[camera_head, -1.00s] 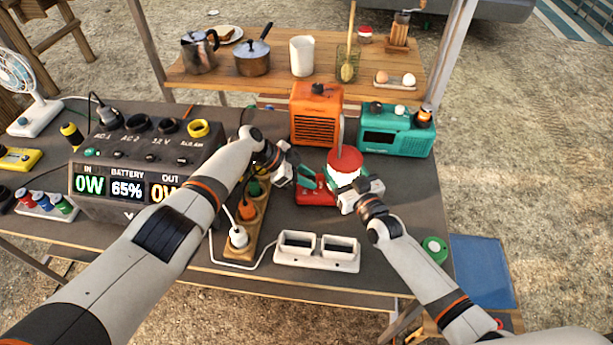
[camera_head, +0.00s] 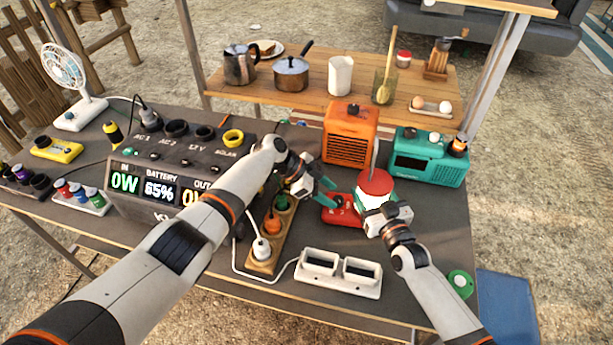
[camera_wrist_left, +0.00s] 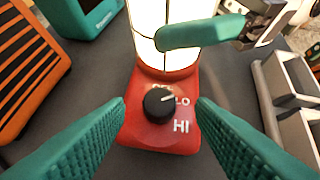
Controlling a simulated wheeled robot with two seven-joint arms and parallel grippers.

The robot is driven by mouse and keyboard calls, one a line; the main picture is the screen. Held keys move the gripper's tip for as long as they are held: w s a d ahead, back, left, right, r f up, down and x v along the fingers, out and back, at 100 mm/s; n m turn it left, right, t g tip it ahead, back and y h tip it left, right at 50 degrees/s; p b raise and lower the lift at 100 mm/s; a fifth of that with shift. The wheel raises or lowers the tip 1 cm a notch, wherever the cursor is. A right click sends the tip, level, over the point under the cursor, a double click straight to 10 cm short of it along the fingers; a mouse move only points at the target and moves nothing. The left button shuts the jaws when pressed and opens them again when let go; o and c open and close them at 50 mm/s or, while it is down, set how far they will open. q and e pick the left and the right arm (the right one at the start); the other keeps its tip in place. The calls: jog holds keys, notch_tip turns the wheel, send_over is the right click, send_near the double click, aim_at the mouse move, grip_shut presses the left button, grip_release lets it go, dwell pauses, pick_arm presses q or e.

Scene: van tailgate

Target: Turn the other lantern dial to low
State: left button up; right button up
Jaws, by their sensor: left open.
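The lantern (camera_head: 375,186) has a red top, a lit white body and a red base (camera_head: 341,209). In the left wrist view its base carries a black dial (camera_wrist_left: 159,103) with OFF, LO and HI marks. The dial's white line points toward LO. My left gripper (camera_head: 329,193) is open in front of the base, its teal fingers either side of the dial and apart from it. My right gripper (camera_head: 384,214) is at the lantern's body. One teal finger of it crosses the lantern's front in the wrist view; its other finger is hidden.
An orange heater (camera_head: 350,136) and a teal radio (camera_head: 425,160) stand behind the lantern. The power station (camera_head: 185,172) is to the left.

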pick_arm(q)
jog(key=v, duration=0.9)
jog(key=shift+a, duration=0.2)
jog(key=shift+r, duration=0.1)
pick_arm(e)
jog(key=o, duration=1.5)
jog(key=v, duration=1.2)
